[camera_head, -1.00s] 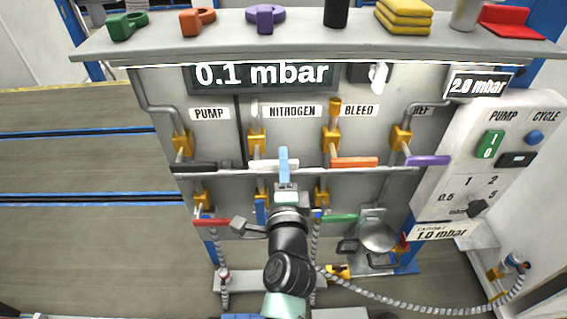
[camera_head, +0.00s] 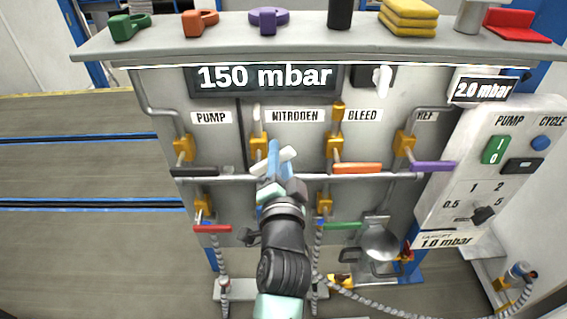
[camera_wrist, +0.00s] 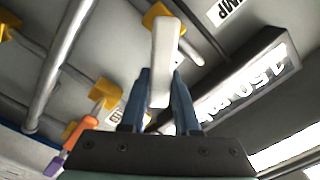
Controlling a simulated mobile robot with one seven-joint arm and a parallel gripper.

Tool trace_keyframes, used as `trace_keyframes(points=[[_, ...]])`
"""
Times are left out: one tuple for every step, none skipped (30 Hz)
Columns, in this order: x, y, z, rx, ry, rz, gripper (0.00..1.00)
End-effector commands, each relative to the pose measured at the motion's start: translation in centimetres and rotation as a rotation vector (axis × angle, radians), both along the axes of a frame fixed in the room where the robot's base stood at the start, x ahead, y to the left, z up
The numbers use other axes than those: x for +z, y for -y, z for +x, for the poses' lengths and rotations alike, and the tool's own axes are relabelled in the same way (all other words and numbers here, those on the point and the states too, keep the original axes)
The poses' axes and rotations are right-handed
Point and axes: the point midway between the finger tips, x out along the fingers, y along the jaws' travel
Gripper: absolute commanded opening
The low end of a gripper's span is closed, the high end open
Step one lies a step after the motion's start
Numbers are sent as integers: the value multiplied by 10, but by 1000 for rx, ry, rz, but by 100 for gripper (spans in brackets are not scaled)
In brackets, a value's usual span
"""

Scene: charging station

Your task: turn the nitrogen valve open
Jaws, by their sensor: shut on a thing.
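The nitrogen valve has a white lever handle (camera_head: 287,155) under the NITROGEN label (camera_head: 295,116) on the panel. In the head view the handle is tilted, its right end up. My gripper (camera_head: 274,165) is at the handle with its blue fingers on either side of it. In the wrist view the white handle (camera_wrist: 163,62) stands between the two blue fingers of my gripper (camera_wrist: 160,95), which are shut on it. The display (camera_head: 265,77) above reads 150 mbar. The valve's yellow body (camera_head: 259,148) shows behind; part of the handle is hidden by the fingers.
A black pump lever (camera_head: 195,171) is to the left, an orange bleed lever (camera_head: 357,168) and a purple lever (camera_head: 432,166) to the right. A grey rail (camera_head: 230,179) runs across below. Red (camera_head: 212,229) and green (camera_head: 341,226) levers sit lower. A shelf (camera_head: 240,46) with loose handles is above.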

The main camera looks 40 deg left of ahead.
Motion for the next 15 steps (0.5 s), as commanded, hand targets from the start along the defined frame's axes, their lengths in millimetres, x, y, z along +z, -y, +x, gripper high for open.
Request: trace_keyframes(points=[[1, -2, -1, 1, 29, -37, 0], [2, -2, -2, 1, 47, -61, 0], [3, -4, -3, 1, 69, -91, 0], [4, -4, -3, 0, 87, -115, 0], [5, -5, -4, 1, 104, -136, 0], [7, -6, -5, 0, 127, -168, 0], [8, -7, -5, 0, 144, -189, 0], [9, -8, -6, 0, 162, -212, 0], [10, -10, -7, 0, 185, -243, 0], [11, -11, -8, 1, 201, -265, 0], [12, -12, -9, 1, 219, -289, 0], [13, -13, -10, 1, 241, -318, 0], [14, -14, -11, 1, 259, -342, 0], [14, -16, -12, 1, 275, -364, 0], [15, -17, -13, 1, 298, -394, 0]])
